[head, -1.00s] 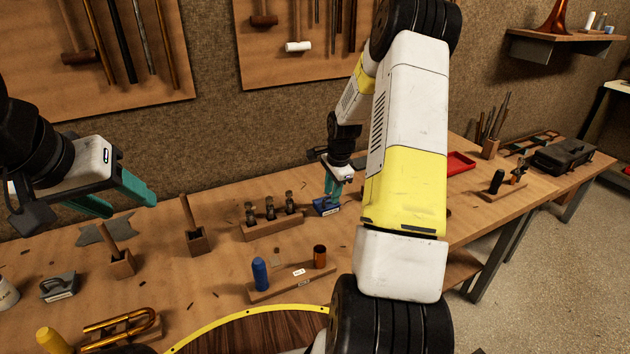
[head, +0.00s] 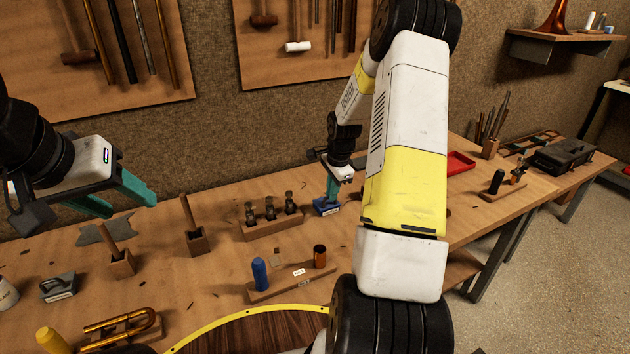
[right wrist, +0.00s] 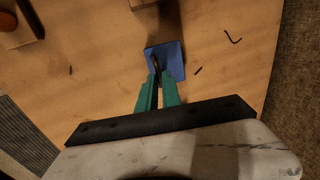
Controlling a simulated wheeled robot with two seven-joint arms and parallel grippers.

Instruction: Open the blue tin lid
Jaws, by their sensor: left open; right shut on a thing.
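The blue tin (head: 326,207) is a small blue box on the workbench, right of the wooden block with valves. In the right wrist view, the tin (right wrist: 176,58) lies just beyond the fingertips. My right gripper (head: 331,196) points down at the tin. Its teal fingers (right wrist: 158,78) are close together on a thin dark part at the tin's lid; the exact contact is too small to make out. The lid's angle cannot be told. My left gripper (head: 128,200) is open and empty above the bench at the left.
A wooden block with several valves (head: 270,222) stands left of the tin. A wooden stand (head: 292,284) with a blue cylinder (head: 260,272) and a copper cup (head: 320,256) is in front. A red tray (head: 461,161) lies farther right. My right arm hides part of the bench.

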